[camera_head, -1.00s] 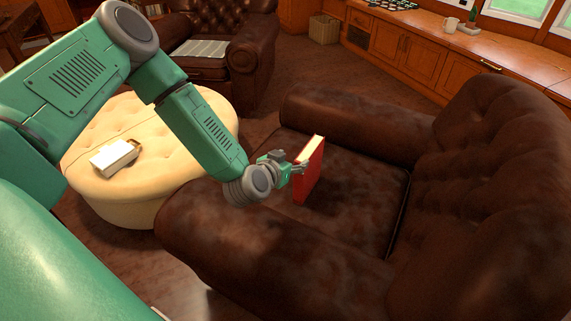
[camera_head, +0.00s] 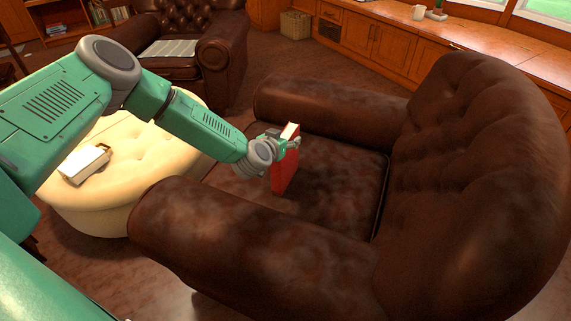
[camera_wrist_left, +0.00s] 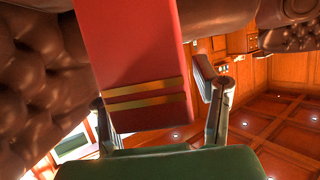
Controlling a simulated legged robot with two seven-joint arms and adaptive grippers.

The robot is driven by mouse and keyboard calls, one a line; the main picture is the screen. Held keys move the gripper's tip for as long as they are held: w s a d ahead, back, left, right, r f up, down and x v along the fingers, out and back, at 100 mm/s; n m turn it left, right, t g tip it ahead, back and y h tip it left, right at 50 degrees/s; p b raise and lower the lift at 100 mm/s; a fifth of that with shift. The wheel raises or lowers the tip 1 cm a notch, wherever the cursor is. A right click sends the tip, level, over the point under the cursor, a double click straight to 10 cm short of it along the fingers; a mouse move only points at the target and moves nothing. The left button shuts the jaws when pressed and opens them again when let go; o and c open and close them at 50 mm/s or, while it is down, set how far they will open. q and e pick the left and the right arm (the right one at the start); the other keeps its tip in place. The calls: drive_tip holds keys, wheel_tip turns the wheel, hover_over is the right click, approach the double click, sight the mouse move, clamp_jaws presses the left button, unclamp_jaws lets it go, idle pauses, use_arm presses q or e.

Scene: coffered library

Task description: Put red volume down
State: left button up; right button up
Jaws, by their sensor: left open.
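The red volume (camera_head: 285,173) stands upright on the seat of the near brown leather armchair (camera_head: 335,172), its lower end at the cushion. Its cover with gold bands fills the upper middle of the left wrist view (camera_wrist_left: 135,60). My left gripper (camera_head: 292,143) is at the volume's upper part, with its fingers open on either side of it. In the left wrist view the right finger shows a gap to the cover; contact at the left finger is hard to tell. My right gripper is out of view.
A cream round ottoman (camera_head: 165,150) with a pale book (camera_head: 84,163) stands to the left. The armchair's thick near arm (camera_head: 190,215) lies below my left arm. A second leather armchair (camera_head: 205,45) and wooden cabinets (camera_head: 385,45) stand behind. The seat right of the volume is clear.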

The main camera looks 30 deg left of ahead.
use_arm(q)
drive_tip(key=shift+w+f, duration=0.1)
drive_tip(key=shift+w, duration=0.3)
drive_tip(key=shift+a, duration=0.25)
clamp_jaws()
drive_tip(key=shift+d, duration=0.1)
